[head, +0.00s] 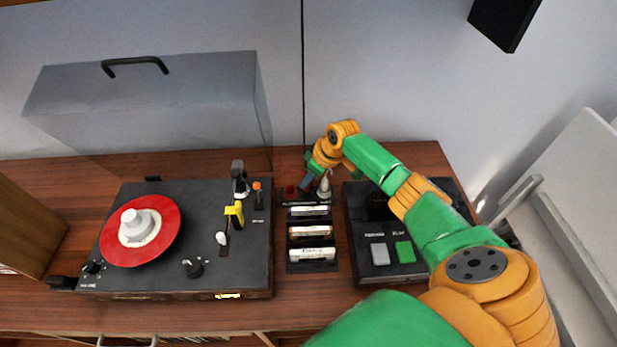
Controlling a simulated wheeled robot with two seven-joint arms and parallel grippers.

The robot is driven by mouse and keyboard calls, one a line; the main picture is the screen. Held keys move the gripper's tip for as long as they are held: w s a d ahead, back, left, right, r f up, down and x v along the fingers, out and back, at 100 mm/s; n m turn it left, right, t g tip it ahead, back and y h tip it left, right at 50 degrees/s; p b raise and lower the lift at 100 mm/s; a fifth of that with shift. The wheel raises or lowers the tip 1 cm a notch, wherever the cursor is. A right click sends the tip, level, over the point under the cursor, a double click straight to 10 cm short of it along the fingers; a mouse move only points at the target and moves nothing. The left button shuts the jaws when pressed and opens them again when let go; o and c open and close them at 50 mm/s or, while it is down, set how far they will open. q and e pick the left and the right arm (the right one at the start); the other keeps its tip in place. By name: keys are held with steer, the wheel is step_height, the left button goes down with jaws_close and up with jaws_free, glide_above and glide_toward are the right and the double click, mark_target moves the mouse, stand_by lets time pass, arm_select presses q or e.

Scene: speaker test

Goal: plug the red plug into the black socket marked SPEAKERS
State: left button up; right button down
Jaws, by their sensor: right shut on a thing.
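My right gripper (315,184) is at the back of the table, between the record player and the black box with buttons, low over the far end of a small black rack. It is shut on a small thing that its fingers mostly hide. A dark red piece (291,192) shows just left of the fingertips and looks like the red plug. Its contact with the fingers is too small to make out. I cannot make out the socket marked SPEAKERS; my right arm covers part of the black box (358,235). My left gripper is not in view.
A record player (212,265) with a red disc (168,224) and raised grey lid (150,100) stands left. The black rack (313,267) holds several labelled pieces. Grey (380,254) and green (405,252) buttons face front. A dark speaker (503,20) hangs upper right.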

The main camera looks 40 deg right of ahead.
stand_by(0.3)
steer(key=shift+c, duration=1.4)
jaws_free()
step_height(320, 180, up, 5)
steer(key=p, duration=0.5)
steer(key=shift+r, duration=0.15)
steer(key=shift+f, duration=0.2)
